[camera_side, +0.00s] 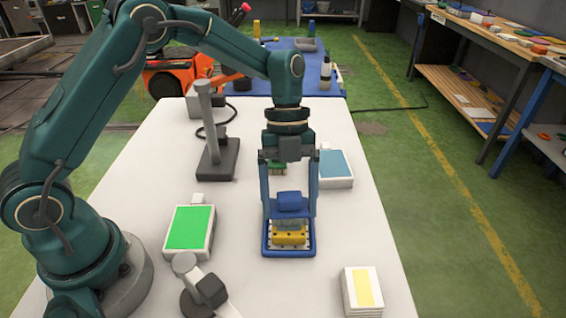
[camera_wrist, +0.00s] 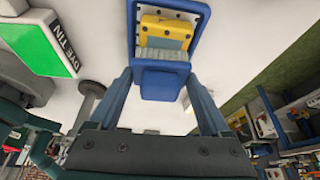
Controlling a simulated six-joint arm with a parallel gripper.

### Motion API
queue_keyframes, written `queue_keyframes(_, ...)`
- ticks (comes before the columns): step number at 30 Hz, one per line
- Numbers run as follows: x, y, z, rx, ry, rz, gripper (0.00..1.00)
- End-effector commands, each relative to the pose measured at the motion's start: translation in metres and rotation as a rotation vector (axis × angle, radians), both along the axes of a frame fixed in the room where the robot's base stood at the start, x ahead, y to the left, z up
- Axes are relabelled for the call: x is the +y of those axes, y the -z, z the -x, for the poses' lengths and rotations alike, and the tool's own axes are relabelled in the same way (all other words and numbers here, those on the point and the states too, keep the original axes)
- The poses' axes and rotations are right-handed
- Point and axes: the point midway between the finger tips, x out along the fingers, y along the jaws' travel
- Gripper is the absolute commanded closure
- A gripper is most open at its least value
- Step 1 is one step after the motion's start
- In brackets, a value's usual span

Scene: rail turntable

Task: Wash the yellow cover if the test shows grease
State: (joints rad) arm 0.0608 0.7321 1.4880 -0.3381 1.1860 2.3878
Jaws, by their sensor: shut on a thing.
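The yellow cover (camera_side: 291,239) sits in a blue tray (camera_side: 288,254) on the white table. It also shows in the wrist view (camera_wrist: 169,25), inside the blue rim. My gripper (camera_side: 290,203) points down over the tray and is shut on a blue block (camera_side: 290,200) with a pale grey lower part, like a brush or pad. The grey part (camera_wrist: 163,55) lies against or just above the cover; I cannot tell if it touches. It hides part of the cover. No grease can be made out on the visible yellow.
A green-faced panel (camera_side: 190,227) lies left of the tray, its lettering partly readable in the wrist view. A yellow-marked white stack (camera_side: 362,290) is front right.

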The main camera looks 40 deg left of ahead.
Motion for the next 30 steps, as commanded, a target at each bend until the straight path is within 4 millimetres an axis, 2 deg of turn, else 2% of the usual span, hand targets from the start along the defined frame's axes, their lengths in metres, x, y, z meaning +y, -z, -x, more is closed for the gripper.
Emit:
queue_keyframes(14, -0.029, -0.002, 0.030, 0.000, 0.001, 0.000, 0.79)
queue_keyframes(18, -0.028, -0.024, 0.028, -0.004, 0.000, 0.000, 0.79)
queue_keyframes(30, -0.028, -0.060, 0.029, -0.002, -0.002, 0.000, 0.79)
